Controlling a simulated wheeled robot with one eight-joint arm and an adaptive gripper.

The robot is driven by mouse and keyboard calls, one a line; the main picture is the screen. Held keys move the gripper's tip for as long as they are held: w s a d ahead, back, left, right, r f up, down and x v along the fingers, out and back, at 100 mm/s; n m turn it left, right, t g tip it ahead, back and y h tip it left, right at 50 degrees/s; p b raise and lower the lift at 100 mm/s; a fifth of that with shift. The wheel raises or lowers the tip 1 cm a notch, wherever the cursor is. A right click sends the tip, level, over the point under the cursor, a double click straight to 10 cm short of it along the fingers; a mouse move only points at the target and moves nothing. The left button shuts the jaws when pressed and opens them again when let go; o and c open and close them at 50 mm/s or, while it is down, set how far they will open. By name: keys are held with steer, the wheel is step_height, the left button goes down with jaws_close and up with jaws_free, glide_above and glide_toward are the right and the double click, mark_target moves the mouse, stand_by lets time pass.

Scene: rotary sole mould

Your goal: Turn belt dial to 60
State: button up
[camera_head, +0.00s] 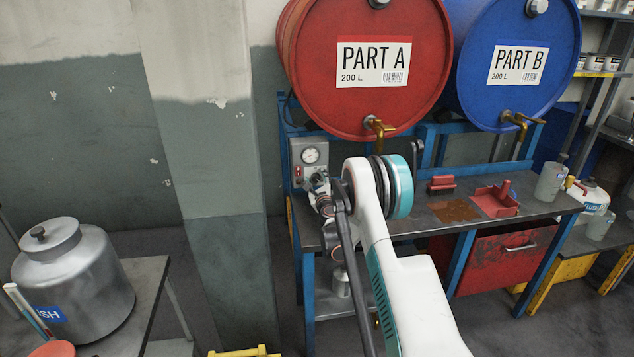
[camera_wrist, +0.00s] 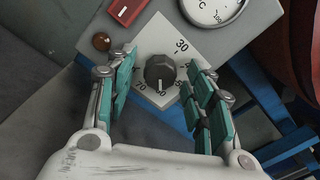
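A dark round dial (camera_wrist: 160,72) sits on a pale, diamond-shaped plate (camera_wrist: 157,43) in the wrist view. Its white mark points down in the picture, towards small figures that are hard to read. A "30" shows at the plate's upper right and what looks like "70" at the lower left. My gripper (camera_wrist: 164,93) is open, with one teal-padded finger left of the dial and one right, both apart from it. In the head view my gripper (camera_head: 322,197) is in front of the grey control box (camera_head: 297,150), and the dial is hidden.
A round gauge (camera_wrist: 211,8), a red switch (camera_wrist: 125,10) and a brown-red button (camera_wrist: 102,41) are close to the dial. Red (camera_head: 330,100) and blue (camera_head: 475,85) drums with brass taps stand above the workbench (camera_head: 545,208). A metal pot (camera_head: 85,285) stands at left.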

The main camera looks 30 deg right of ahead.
steer(key=v, duration=1.2)
steer(key=shift+a+r, duration=0.1)
steer(key=shift+r, duration=0.05)
stand_by(0.3)
